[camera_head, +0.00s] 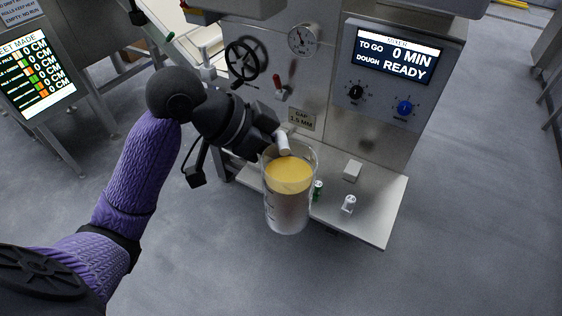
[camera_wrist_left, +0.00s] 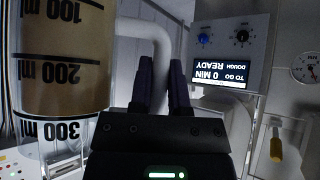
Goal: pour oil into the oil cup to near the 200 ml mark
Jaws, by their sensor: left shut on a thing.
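The clear oil cup (camera_head: 287,215) is in front of the machine's low shelf, roughly upright and held off the floor. Yellow oil (camera_head: 289,172) shows inside it. My left gripper (camera_head: 279,138) is shut on the cup's pale handle (camera_head: 283,146). In the left wrist view the cup (camera_wrist_left: 62,150) appears upside down at the left, and the gripper fingers (camera_wrist_left: 163,85) close around the handle (camera_wrist_left: 150,30). There the brownish contents end between the 200 ml and 300 ml labels; the exact level is hard to read. My right gripper is not in view.
The steel machine (camera_head: 330,90) stands just behind the cup, with a handwheel (camera_head: 245,62), a gauge and a screen reading "0 MIN, READY". Its shelf (camera_head: 375,215) holds small items, partly behind the cup. Open floor (camera_head: 480,200) lies to the right.

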